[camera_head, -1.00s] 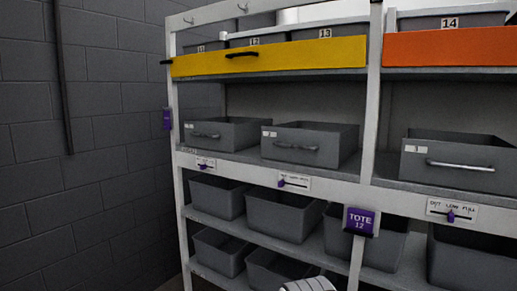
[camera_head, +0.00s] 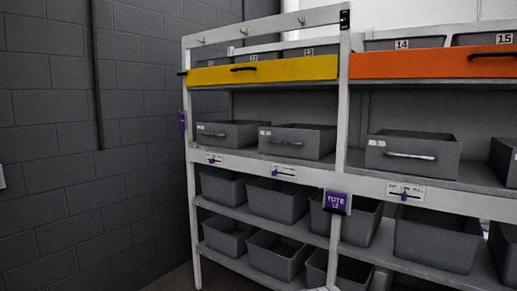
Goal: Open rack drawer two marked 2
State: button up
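Grey rack drawers with bar handles stand on the middle shelf: a left one (camera_head: 245,134), a middle one (camera_head: 318,143) and a larger right one (camera_head: 440,158). Each has a small white label on its front, too small to read, so I cannot tell which is marked 2. No drawer on this shelf visibly stands out past the shelf edge. A yellow-fronted drawer (camera_head: 300,70) and an orange-fronted one (camera_head: 420,63) sit above, both appearing closed. My gripper is not in view.
The white rack frame (camera_head: 342,110) carries lower shelves with several open grey totes (camera_head: 278,203). A purple TOTE 12 sign (camera_head: 337,203) hangs on a post. Numbered bins (camera_head: 400,43) line the top. A dark block wall (camera_head: 60,150) closes the left side.

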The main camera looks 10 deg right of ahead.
aim_at(309, 141)
jog(key=u, duration=0.6)
jog(key=i, duration=1.55)
jog(key=z, duration=1.05)
jog(key=i, duration=0.75)
jog(key=z, duration=0.55)
